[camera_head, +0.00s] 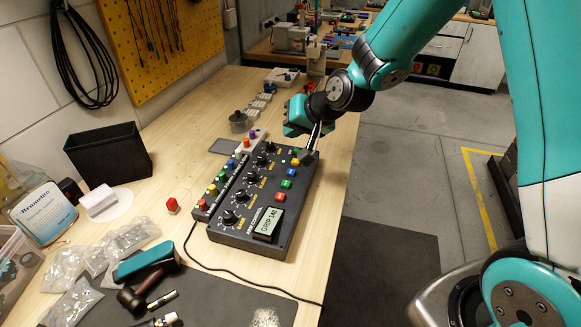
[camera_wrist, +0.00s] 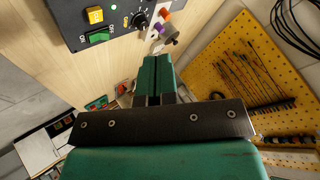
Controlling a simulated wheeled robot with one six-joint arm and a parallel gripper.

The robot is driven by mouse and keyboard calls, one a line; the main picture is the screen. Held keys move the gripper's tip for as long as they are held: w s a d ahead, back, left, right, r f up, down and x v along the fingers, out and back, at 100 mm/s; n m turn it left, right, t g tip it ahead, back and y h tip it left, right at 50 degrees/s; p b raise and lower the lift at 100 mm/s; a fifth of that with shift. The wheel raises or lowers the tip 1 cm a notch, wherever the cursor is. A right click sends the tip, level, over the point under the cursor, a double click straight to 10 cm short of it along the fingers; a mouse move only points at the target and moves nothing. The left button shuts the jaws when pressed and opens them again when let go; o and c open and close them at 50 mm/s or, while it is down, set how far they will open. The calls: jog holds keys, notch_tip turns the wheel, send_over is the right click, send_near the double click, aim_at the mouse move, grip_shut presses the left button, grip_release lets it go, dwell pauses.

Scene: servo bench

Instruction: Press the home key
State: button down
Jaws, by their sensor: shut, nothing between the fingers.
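The dark control box (camera_head: 262,245) lies on the wooden bench, with black knobs, a lit display and a column of coloured keys. The keys include a yellow key (camera_head: 295,161), a green key (camera_head: 291,172), a blue key (camera_head: 287,184) and a red key (camera_head: 280,197). I cannot read which is the home key. In the wrist view a yellow key (camera_wrist: 95,15) and a green key (camera_wrist: 97,37) show at the top left. My gripper (camera_head: 309,156) is shut and empty, at the far right end of the box near the yellow key; contact cannot be told.
A strip of coloured buttons (camera_head: 214,189) runs along the box's left side. A red block (camera_head: 172,205), a black bin (camera_head: 108,155), plastic bags (camera_head: 75,265) and a hammer (camera_head: 145,290) lie to the left. A dark cable crosses the bench in front.

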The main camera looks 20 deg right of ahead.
aim_at(293, 170)
jog(key=shift+w+d+f, duration=0.35)
jog(key=shift+w, duration=0.15)
notch_tip(293, 170, down, 9)
jog(key=b, duration=0.6)
jog(key=shift+r+b, duration=0.1)
jog(key=shift+b, duration=0.25)
dwell(1.6)
jog(key=shift+f+b, duration=0.4)
jog(key=shift+f+b, duration=0.4)
jog(key=shift+f, duration=0.1)
dwell(0.4)
jog(key=shift+r, duration=0.15)
jog(key=shift+r+p, duration=0.7)
jog(key=shift+r, duration=0.1)
